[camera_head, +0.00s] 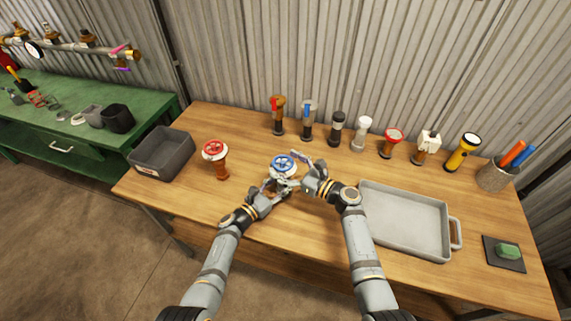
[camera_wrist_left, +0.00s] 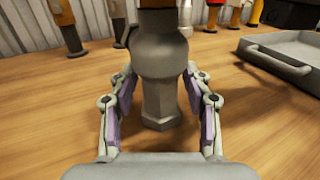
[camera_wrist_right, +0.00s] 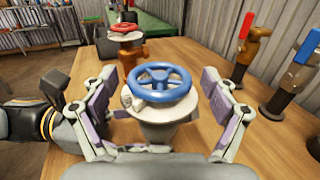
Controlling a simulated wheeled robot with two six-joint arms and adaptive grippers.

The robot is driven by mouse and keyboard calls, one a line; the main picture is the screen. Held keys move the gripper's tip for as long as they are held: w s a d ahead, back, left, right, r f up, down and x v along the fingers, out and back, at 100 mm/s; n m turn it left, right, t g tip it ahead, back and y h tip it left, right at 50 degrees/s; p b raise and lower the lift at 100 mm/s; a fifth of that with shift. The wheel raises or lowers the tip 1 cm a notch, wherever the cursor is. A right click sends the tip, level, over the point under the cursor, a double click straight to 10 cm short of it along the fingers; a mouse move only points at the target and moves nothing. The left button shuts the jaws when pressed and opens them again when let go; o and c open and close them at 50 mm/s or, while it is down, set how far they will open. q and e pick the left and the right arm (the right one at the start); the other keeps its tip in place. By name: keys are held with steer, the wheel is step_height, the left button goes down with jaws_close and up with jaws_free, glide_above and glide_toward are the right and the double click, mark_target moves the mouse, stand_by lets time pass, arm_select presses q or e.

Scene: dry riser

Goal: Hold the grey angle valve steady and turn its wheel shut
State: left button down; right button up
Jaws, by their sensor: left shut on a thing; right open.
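The grey angle valve (camera_wrist_left: 160,75) stands upright on the wooden table, and its blue wheel (camera_head: 284,164) sits on top. My left gripper (camera_head: 272,184) is shut on the valve body; in the left wrist view its fingers (camera_wrist_left: 160,100) press on both sides of the grey body. My right gripper (camera_head: 304,166) is open at the wheel's right side. In the right wrist view the blue wheel (camera_wrist_right: 159,84) lies between the right gripper's spread fingers (camera_wrist_right: 157,100), with gaps on both sides. The wheel is hidden in the left wrist view.
A red-wheeled brass valve (camera_head: 215,152) stands to the left, beside a dark grey bin (camera_head: 160,155). A grey tray (camera_head: 405,222) lies to the right. Several valves and a yellow torch (camera_head: 462,152) line the back. A green sponge (camera_head: 507,251) lies at the far right.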

steer(key=c, duration=1.1)
steer(key=shift+s+m+t+h, duration=0.1)
steer(key=shift+m+t+h, duration=0.6)
steer(key=shift+t, duration=0.1)
steer(key=shift+c, duration=0.3)
steer(key=o, duration=1.2)
steer(key=shift+c, duration=0.2)
steer(key=v, duration=1.2)
steer(key=shift+a, duration=0.1)
